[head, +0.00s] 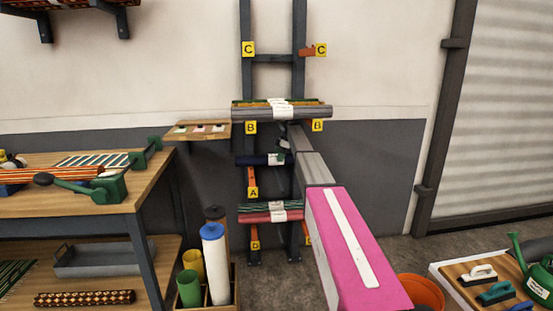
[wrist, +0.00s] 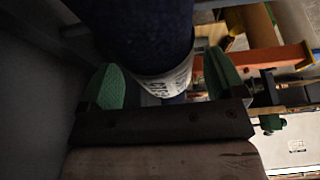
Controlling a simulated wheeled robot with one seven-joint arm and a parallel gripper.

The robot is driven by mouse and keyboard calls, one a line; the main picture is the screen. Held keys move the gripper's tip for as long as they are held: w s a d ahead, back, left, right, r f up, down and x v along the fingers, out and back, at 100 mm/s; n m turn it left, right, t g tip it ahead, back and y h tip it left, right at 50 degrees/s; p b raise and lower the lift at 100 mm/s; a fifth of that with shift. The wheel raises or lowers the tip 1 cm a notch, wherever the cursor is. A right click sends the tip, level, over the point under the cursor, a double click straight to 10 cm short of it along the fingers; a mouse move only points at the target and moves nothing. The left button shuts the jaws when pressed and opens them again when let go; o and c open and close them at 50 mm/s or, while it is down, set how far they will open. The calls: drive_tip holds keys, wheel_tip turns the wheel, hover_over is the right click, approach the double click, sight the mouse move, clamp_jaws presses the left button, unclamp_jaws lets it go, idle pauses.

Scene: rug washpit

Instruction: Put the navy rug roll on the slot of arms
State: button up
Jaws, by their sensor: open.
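The navy rug roll (head: 258,160) lies level across the dark rack at the height of the orange A arms (head: 252,179). It seems to rest on them, but the contact is too small to tell. My gripper (head: 285,146) is at the roll's right part and hides some of it, along with the right A arm. In the wrist view the navy roll (wrist: 145,30), with a white printed band, lies between the green pads of my open gripper (wrist: 165,84). Whether the pads touch it I cannot tell. The C arms (head: 308,51) at the top are empty.
Grey and other rolls (head: 305,112) lie on the B arms above; red and green rolls (head: 262,217) lie on the D arms below. A small wooden shelf (head: 180,136) is left of the rack. A bin of upright rolls (head: 222,300) and a workbench (head: 120,202) stand left.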

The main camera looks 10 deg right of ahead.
drive_tip(key=d, duration=1.1)
